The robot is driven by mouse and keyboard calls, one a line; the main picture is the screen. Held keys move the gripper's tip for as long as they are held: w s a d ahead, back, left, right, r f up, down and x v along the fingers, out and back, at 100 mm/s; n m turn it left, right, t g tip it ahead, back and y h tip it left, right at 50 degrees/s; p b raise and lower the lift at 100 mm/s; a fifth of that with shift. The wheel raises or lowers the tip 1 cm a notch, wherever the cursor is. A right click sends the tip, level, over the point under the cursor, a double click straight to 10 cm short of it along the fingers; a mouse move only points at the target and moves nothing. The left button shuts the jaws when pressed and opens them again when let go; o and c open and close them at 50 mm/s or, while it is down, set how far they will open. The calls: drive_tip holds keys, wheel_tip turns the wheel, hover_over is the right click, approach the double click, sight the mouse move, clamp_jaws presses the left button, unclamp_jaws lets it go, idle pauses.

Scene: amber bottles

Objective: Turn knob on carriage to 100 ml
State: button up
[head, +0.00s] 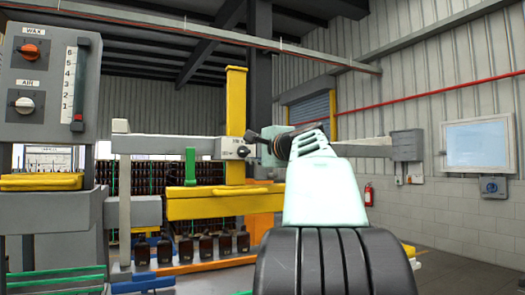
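My gripper (253,136) is dark and small in view, just up and to the right of the knob. It appears close to the knob, but I cannot tell whether they touch. My pale arm partly hides the gripper, and its finger opening is unclear.
A grey panel with an orange WAX knob (30,51), an AIR knob (25,105) and a slider (77,122) stands at the left. A yellow beam (215,203) runs below the carriage. Several dark bottles (206,248) stand in a row beneath it.

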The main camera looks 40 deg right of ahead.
drive_tip(key=v, duration=0.7)
idle(0.3)
